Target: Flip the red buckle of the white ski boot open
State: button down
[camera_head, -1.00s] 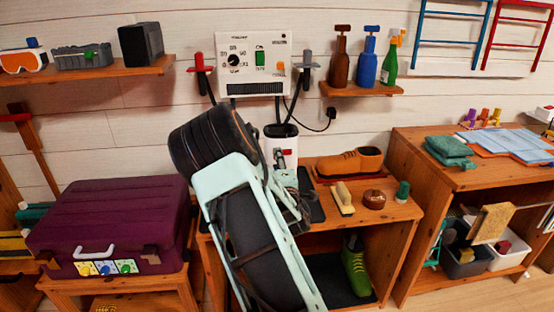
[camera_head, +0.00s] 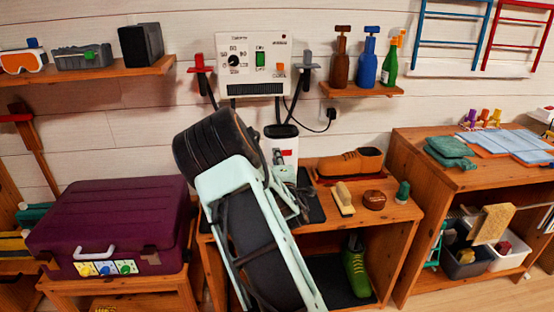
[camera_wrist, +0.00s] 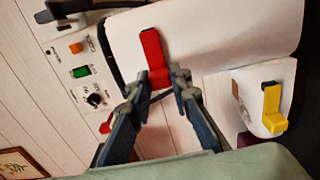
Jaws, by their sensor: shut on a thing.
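The white ski boot (camera_head: 287,144) stands upright on the wooden bench behind my arm, its lower part mostly hidden in the head view. In the wrist view its white shell (camera_wrist: 215,38) fills the upper right. The red buckle (camera_wrist: 151,52) lies along the shell and its lower end reaches between my fingertips; it also shows as a small red patch in the head view (camera_head: 287,153). My gripper (camera_wrist: 158,82) is shut on that end of the red buckle. A yellow buckle (camera_wrist: 271,108) sits on another white part, to the right, clear of my fingers.
A wall-mounted control box (camera_head: 252,62) hangs directly above the boot. A purple case (camera_head: 110,225) is at left. A bottle shelf (camera_head: 362,91) juts out at upper right.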

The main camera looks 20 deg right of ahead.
jog(key=shift+s+d, duration=0.1)
jog(key=shift+s, duration=0.05)
jog(key=shift+s+d+n+g+y+b, duration=0.7)
jog(key=shift+n+y+b, duration=1.15)
jog(key=shift+y, duration=1)
jog(key=shift+s+d+n+g+y+b, duration=0.7)
jog(key=shift+n+y+b, duration=1.15)
jog(key=shift+y, duration=1.05)
jog(key=shift+s+d+n+g+y+b, duration=0.7)
jog(key=shift+n+y+b, duration=0.75)
jog(key=shift+n+y, duration=1.1)
jog(key=shift+d+y, duration=0.1)
jog(key=shift+y, duration=0.5)
jog(key=c, duration=1.8)
grip_release()
jog(key=shift+o, duration=0.2)
